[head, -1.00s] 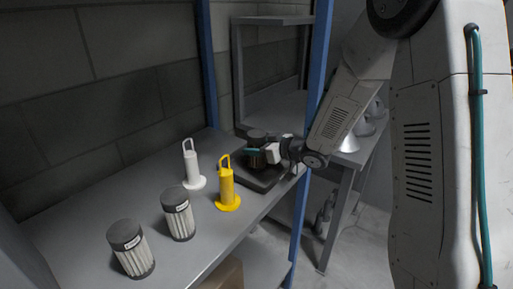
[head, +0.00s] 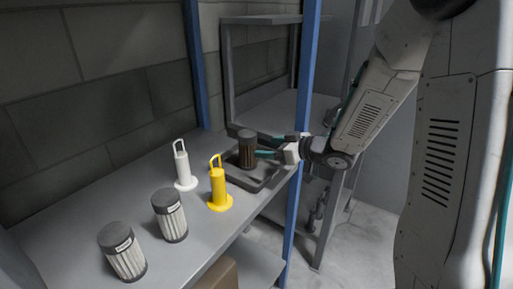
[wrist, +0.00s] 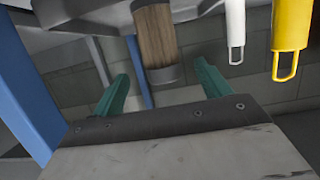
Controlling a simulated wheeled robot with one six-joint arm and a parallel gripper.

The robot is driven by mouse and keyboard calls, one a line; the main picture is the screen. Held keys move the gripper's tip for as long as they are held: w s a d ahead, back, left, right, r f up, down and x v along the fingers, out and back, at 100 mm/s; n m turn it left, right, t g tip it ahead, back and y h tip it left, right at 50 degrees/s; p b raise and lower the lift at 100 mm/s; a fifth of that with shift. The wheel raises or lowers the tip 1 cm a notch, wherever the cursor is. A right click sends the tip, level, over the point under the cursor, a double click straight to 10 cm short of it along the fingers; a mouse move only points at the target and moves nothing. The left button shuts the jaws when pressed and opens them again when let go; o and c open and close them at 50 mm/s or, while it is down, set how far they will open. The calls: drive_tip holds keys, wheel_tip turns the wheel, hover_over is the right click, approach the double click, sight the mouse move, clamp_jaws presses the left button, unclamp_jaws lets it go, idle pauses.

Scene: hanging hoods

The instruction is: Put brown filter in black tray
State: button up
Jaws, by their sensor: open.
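The brown filter (head: 247,149) has a dark cap and stands upright in the black tray (head: 262,181), towards the tray's back left. In the wrist view the brown filter (wrist: 156,42) appears upside down, beyond the fingertips. My gripper (head: 268,147) is just right of the filter. Its two teal fingers are spread, and the wrist view shows a gap between them (wrist: 160,80) with nothing held. The fingertips appear apart from the filter or barely beside it; exact contact cannot be told.
A yellow handled cylinder (head: 219,186) stands close to the tray's left side, with a white handled one (head: 183,167) behind it. Two white pleated filters (head: 169,216) (head: 122,252) stand nearer on the shelf. A blue post (head: 303,120) rises near my arm.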

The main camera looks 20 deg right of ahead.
drive_tip(key=s+d+r+m+g+h, duration=0.2)
drive_tip(key=s+d+r+m+h, duration=0.4)
drive_tip(key=s+d+r+h, duration=0.35)
drive_tip(key=s+a+g, duration=0.4)
drive_tip(key=s+a, duration=0.1)
drive_tip(key=s, duration=0.7)
drive_tip(key=s+a+m+g, duration=0.1)
drive_tip(key=s+a+g, duration=0.3)
drive_tip(key=s, duration=0.8)
drive_tip(key=shift+s+a+f+g+y, duration=0.2)
drive_tip(key=shift+a+f+g+y, duration=0.1)
drive_tip(key=shift+a+y, duration=0.25)
